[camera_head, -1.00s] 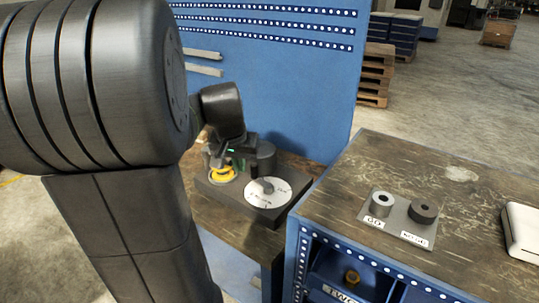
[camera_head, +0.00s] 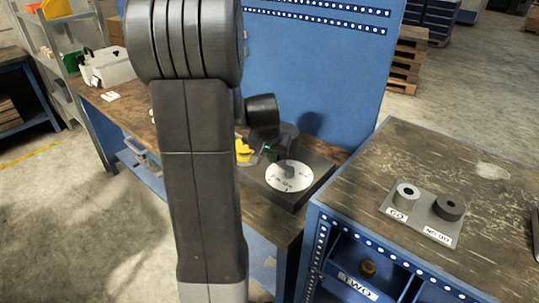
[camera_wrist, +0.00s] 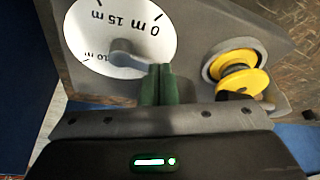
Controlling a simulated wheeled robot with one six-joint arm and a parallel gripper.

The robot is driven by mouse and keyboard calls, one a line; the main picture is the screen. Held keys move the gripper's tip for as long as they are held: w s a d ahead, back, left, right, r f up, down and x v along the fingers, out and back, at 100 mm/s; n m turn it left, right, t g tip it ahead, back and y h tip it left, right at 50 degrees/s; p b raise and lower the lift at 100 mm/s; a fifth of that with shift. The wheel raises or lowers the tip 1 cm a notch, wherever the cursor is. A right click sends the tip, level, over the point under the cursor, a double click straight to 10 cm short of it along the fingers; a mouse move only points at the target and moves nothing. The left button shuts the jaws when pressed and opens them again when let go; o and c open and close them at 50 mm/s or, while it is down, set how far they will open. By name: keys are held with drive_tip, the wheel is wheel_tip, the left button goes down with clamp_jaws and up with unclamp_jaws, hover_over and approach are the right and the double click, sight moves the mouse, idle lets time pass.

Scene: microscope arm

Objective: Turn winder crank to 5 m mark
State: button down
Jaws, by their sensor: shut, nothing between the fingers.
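The winder's white dial (camera_head: 289,181) lies on a dark base on the far bench. The wrist view shows the dial (camera_wrist: 85,35) with marks 0 m, 15 m and 10 m legible. The 5 m mark is not visible there. The grey crank (camera_wrist: 126,53) runs from the dial's middle toward my fingertips. My gripper (camera_wrist: 161,72) is shut and empty, its green fingers at the crank's outer end. I cannot tell whether they touch it. In the head view my gripper (camera_head: 271,152) is just left of the crank, partly hidden by my arm. A yellow spool (camera_wrist: 240,72) sits beside the dial.
A blue perforated panel (camera_head: 310,75) stands behind the winder. A nearer wooden-topped bench (camera_head: 440,160) at right carries a plate with two cylinders and has blue bins below. A white case (camera_head: 105,66) sits at the bench's left end.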

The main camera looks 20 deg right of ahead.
drive_tip(key=shift+w+d, duration=0.5)
drive_tip(key=shift+w, duration=0.15)
drive_tip(key=shift+w+d+m+b, duration=0.15)
drive_tip(key=shift+w+m+b, duration=0.15)
drive_tip(key=shift+m+b, duration=0.5)
drive_tip(key=shift+w+d+f+m+g+h+b, duration=0.1)
drive_tip(key=shift+w+d+m+g+h+b, duration=0.15)
drive_tip(key=shift+m+b, duration=0.3)
drive_tip(key=shift+w+d+f+m+g+h+b, duration=0.1)
drive_tip(key=shift+m+g+h+b, duration=0.15)
drive_tip(key=shift+m+b, duration=0.25)
drive_tip(key=shift+w+d+r+m+b, duration=0.1)
drive_tip(key=shift+d+r+m+b, duration=0.1)
drive_tip(key=shift+m+b, duration=0.25)
drive_tip(key=shift+w+d, duration=0.1)
drive_tip(key=shift+d, duration=0.2)
